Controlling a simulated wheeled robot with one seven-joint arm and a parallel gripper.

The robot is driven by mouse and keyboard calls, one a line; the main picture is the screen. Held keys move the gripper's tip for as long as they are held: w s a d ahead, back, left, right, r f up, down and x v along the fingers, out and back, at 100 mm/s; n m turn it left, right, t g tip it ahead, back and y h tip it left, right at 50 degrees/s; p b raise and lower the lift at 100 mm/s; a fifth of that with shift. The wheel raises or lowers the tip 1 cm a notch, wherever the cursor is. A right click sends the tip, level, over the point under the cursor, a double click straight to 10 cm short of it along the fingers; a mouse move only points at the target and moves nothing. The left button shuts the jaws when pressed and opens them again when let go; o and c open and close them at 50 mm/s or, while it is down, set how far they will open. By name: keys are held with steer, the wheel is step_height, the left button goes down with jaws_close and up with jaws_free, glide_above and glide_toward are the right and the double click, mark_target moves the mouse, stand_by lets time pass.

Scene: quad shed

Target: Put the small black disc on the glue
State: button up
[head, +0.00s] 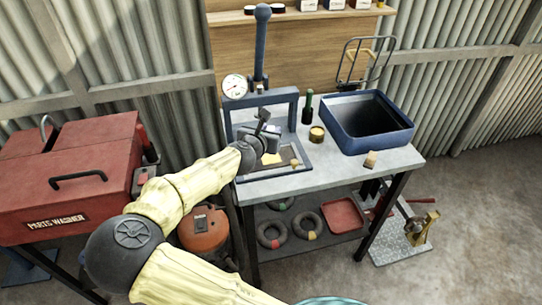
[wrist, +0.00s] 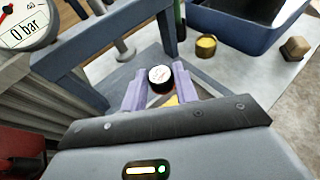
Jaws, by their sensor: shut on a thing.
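My gripper (head: 268,148) is over the bed of the blue press on the bench. In the wrist view my gripper (wrist: 160,88) is shut on the small black disc (wrist: 159,84), which has a dark side and a pale top. The disc is hidden behind my gripper in the head view. A yellow patch (head: 271,159), which looks like the glue, lies on the press bed just below my gripper. A sliver of the yellow patch (wrist: 172,101) shows below the disc in the wrist view. I cannot tell whether disc and patch touch.
The blue press frame (head: 293,115) with its gauge (head: 234,87) stands close around my gripper. To the right are a green bottle (head: 308,108), a yellow tin (head: 317,134), a blue bin (head: 367,137) and a small brown block (head: 370,159). The bench's front right is mostly clear.

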glide_above(269, 161)
steer(key=shift+f, duration=3.15)
steer(key=shift+f, duration=1.85)
steer(key=shift+f, duration=0.1)
steer(key=o, duration=1)
steer(key=shift+o, duration=0.2)
steer(key=v, duration=1.2)
steer(key=shift+b, duration=0.3)
